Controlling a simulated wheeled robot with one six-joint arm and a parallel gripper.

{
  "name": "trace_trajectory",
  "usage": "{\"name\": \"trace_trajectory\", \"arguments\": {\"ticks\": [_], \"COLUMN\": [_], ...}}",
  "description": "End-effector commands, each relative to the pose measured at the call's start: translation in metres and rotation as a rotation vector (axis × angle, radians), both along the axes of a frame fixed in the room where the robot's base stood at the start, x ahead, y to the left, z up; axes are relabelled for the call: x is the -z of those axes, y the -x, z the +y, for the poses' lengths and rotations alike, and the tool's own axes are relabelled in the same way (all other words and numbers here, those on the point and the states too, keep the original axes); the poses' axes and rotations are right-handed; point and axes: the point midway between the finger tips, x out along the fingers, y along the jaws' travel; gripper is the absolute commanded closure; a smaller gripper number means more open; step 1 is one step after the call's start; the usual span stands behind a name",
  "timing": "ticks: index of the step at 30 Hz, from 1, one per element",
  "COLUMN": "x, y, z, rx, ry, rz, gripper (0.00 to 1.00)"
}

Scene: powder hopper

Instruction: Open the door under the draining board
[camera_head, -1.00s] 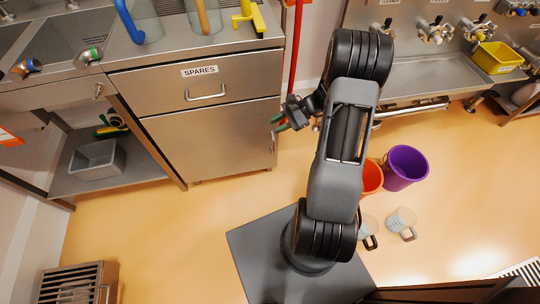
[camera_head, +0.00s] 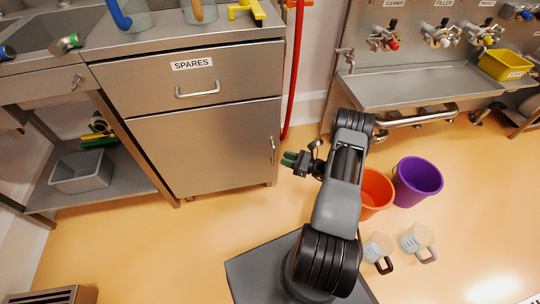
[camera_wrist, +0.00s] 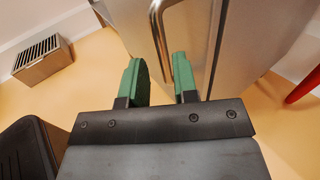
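The steel cabinet door (camera_head: 200,147) under the draining board (camera_head: 185,42) is shut, below a drawer labelled SPARES. Its upright bar handle (camera_head: 272,150) is at the door's right edge. My gripper (camera_head: 288,160) is just right of the handle in the head view, its green fingers pointing toward the cabinet. In the wrist view my gripper (camera_wrist: 160,78) is open, with a gap between the two fingers. The handle (camera_wrist: 158,30) stands beyond the fingertips, roughly in line with the gap, and nothing is held. Contact with the handle does not show.
The SPARES drawer (camera_head: 190,80) has its own handle above the door. An orange bucket (camera_head: 374,195), a purple bucket (camera_head: 416,182) and two jugs stand on the floor to the right. A red pipe (camera_head: 294,70) runs beside the cabinet. The floor before the door is clear.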

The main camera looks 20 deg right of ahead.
Motion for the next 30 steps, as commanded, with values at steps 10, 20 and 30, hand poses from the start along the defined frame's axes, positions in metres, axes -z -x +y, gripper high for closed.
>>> {"name": "trace_trajectory", "arguments": {"ticks": [10, 20, 30], "x": [0.001, 0.0, 0.0], "y": [-0.041, -0.054, -0.055], "z": [0.041, 0.054, 0.055], "rx": [-0.003, -0.001, -0.001], "ry": [0.001, 0.0, 0.0], "rz": [-0.001, 0.0, 0.0], "gripper": [0.73, 0.73, 0.79]}}
